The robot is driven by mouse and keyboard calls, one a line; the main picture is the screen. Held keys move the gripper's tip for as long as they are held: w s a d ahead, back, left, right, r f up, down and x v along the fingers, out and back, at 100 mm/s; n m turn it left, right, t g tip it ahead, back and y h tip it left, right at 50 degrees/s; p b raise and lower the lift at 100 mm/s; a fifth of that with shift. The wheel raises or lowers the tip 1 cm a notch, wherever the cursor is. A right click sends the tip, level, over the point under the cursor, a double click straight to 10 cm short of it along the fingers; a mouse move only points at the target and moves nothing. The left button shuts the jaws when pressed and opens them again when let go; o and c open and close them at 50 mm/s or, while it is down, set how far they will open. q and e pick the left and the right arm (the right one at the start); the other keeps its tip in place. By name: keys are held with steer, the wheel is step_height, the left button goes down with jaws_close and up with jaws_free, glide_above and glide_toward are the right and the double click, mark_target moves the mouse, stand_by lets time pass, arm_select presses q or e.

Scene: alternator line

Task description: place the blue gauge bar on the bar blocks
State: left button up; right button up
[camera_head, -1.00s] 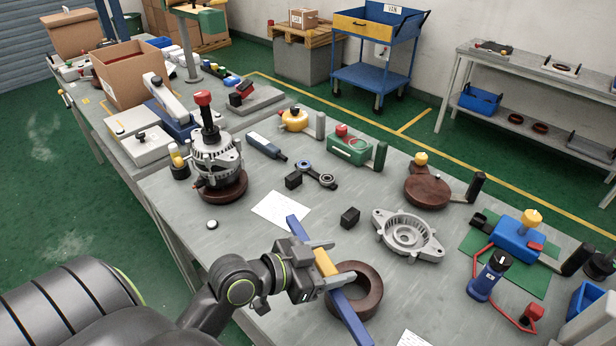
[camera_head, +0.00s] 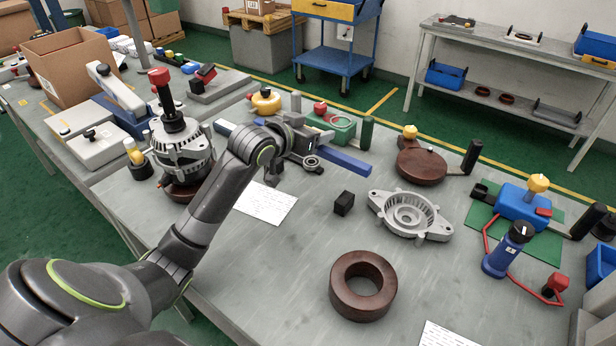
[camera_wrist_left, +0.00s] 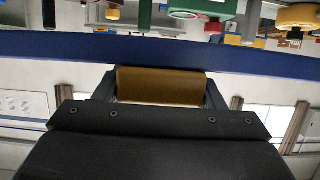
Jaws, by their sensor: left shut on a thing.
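The blue gauge bar (camera_head: 345,162) is held level in my left gripper (camera_head: 300,150), above the far middle of the table. In the left wrist view the bar (camera_wrist_left: 150,48) runs across the whole width, with its yellow grip (camera_wrist_left: 160,86) between the jaws. One black block (camera_head: 344,203) stands on the table, apart from the bar, to the lower right of the gripper. A second dark block (camera_head: 273,176) shows just below the gripper, partly hidden by my arm. My right gripper is not in view.
A brown ring (camera_head: 363,286) lies at the front and a grey alternator housing (camera_head: 410,214) right of the block. An alternator (camera_head: 182,148) stands left of my arm. A green device (camera_head: 340,128) and a dark green post (camera_head: 367,132) stand close behind the bar.

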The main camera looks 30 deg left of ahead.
arm_select(q)
steer(key=shift+f, duration=4.6)
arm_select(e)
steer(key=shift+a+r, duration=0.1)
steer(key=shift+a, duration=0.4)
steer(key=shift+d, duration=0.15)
arm_select(q)
steer(key=o, duration=1.4)
steer(key=shift+s+f, duration=0.1)
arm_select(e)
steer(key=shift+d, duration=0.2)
arm_select(q)
steer(key=shift+v, duration=6.05)
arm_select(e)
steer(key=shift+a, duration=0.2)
